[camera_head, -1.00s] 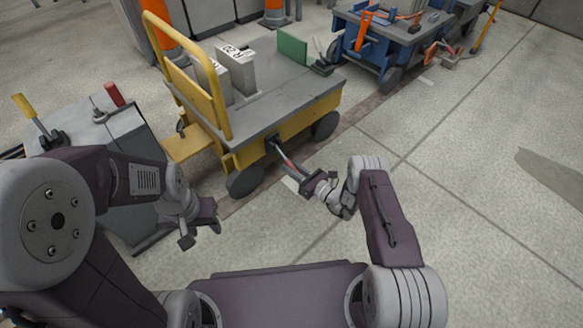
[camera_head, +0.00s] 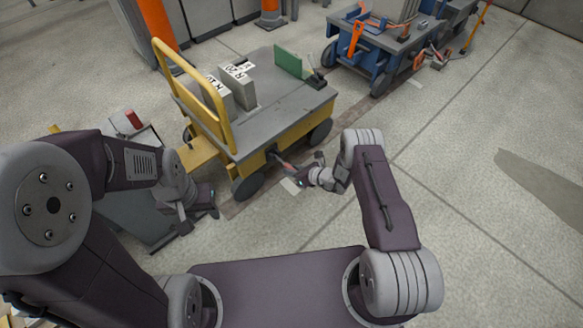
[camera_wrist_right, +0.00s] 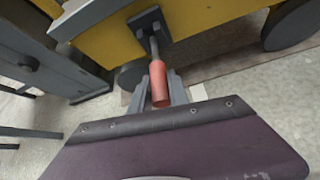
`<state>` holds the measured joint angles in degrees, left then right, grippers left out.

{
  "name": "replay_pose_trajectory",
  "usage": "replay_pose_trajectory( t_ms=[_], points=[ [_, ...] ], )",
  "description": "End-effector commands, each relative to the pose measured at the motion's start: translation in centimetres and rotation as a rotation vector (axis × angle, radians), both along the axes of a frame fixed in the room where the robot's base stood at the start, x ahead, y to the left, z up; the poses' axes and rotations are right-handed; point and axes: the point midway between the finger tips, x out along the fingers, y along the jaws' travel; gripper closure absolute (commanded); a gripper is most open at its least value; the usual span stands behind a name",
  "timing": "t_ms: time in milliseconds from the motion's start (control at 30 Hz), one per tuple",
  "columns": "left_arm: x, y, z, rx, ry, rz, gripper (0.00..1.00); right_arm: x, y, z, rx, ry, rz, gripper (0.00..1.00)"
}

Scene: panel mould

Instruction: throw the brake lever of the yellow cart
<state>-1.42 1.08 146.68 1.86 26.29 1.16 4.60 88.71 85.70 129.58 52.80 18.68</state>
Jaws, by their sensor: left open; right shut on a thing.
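The yellow cart (camera_head: 258,148) stands ahead with a grey deck and a yellow handle frame. Its brake lever (camera_wrist_right: 158,84) has a red grip on a dark metal rod, mounted at a bracket on the cart's yellow side. In the head view the lever (camera_head: 285,165) shows small at the cart's near side, partly hidden by the gripper. My right gripper (camera_wrist_right: 160,88) is shut on the red grip, with a finger on each side. In the head view my right gripper (camera_head: 300,175) is beside the cart. My left gripper (camera_head: 187,222) is open and empty, left of the cart's near wheel.
Grey blocks (camera_head: 237,85) and a green panel (camera_head: 292,62) ride on the cart's deck. A blue cart (camera_head: 366,55) with tools stands behind it. A grey cabinet (camera_head: 130,205) is at the left, partly behind my left arm. Floor at the right is clear.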

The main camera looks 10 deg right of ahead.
Motion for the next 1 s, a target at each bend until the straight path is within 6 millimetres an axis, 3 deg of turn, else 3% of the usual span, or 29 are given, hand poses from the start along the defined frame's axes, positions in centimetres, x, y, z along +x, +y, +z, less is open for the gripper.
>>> replay_pose_trajectory(
  t_ms=[567,600,633,1000],
  points=[
    [0.00,0.00,0.61,0.000,0.000,0.000,0.55,-0.05,-0.01,0.20,-0.021,0.029,0.000,1.00],
    [0.00,0.00,0.61,0.000,0.000,0.000,0.55,-0.05,-0.01,0.20,-0.021,0.029,0.000,0.67],
    [0.00,0.00,0.61,0.000,0.000,0.000,0.55,-0.05,-0.01,0.21,-0.020,0.028,0.000,0.59],
    [-0.01,0.00,1.23,0.000,0.000,0.000,0.55,-0.29,-0.31,0.85,-0.019,0.027,-0.001,0.57]
  ],
)
